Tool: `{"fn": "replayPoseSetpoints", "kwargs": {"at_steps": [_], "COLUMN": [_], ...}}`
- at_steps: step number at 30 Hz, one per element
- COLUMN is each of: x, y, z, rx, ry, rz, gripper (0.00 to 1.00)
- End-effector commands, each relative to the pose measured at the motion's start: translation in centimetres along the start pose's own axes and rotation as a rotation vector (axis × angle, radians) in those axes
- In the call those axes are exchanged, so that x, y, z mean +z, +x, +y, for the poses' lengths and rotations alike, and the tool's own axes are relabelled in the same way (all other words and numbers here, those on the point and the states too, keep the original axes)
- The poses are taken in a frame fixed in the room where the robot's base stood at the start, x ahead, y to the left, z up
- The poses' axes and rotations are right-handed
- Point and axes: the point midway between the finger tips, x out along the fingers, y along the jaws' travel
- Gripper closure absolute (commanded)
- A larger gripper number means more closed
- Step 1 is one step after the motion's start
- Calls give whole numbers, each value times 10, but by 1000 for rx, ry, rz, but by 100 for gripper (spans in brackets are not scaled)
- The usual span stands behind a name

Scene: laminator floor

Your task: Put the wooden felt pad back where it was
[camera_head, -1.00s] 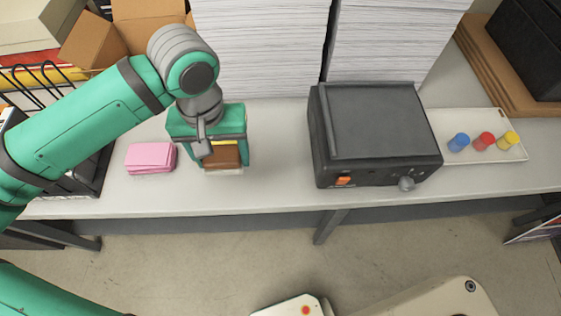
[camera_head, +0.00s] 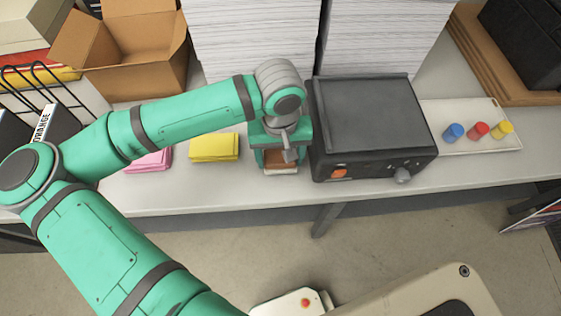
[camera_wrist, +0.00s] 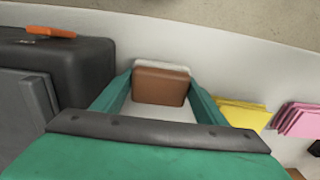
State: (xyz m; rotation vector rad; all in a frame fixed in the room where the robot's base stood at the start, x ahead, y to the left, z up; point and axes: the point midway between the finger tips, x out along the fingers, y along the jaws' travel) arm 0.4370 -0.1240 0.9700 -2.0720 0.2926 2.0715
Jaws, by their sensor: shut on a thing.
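The wooden felt pad (camera_head: 281,167) is a brown block with a pale felt layer on one side. My gripper (camera_head: 282,158) is shut on it, just left of the black laminator (camera_head: 372,120). In the wrist view the pad (camera_wrist: 158,86) sits between the two green fingers, with its white layer along the far edge. The arm and gripper hide part of the pad in the head view. I cannot tell whether the pad touches the table or is slightly above it.
Yellow notes (camera_head: 214,147) and pink notes (camera_head: 149,161) lie left of my gripper. Paper stacks (camera_head: 255,40) stand behind. A pale tray (camera_head: 440,110) with blue, red and yellow pieces lies right of the laminator. The table's front edge is close.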

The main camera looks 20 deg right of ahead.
Motion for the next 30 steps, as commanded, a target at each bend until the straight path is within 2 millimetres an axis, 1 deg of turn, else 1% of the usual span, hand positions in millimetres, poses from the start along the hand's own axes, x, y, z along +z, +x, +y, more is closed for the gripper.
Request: {"fn": "replayPoseSetpoints", "kwargs": {"at_steps": [1, 3, 6, 9, 19, 20, 21, 22, 30], "x": [0, 0, 0, 0, 0, 0, 0, 0, 0], "y": [8, 18, 28, 32, 34, 35, 35, 34, 34], "z": [3, 2, 2, 2, 2, 2, 2, 2, 2], "rx": [1, 2, 0, 0, 0, 0, 0, 0, 0], "ry": [-1, -2, -1, 0, 0, 0, 0, 0, 0], "rz": [-3, -3, -2, 0, -1, -1, 0, 0, 0], "gripper": [59, 59, 59, 59, 59, 32, 22, 16, 16]}}
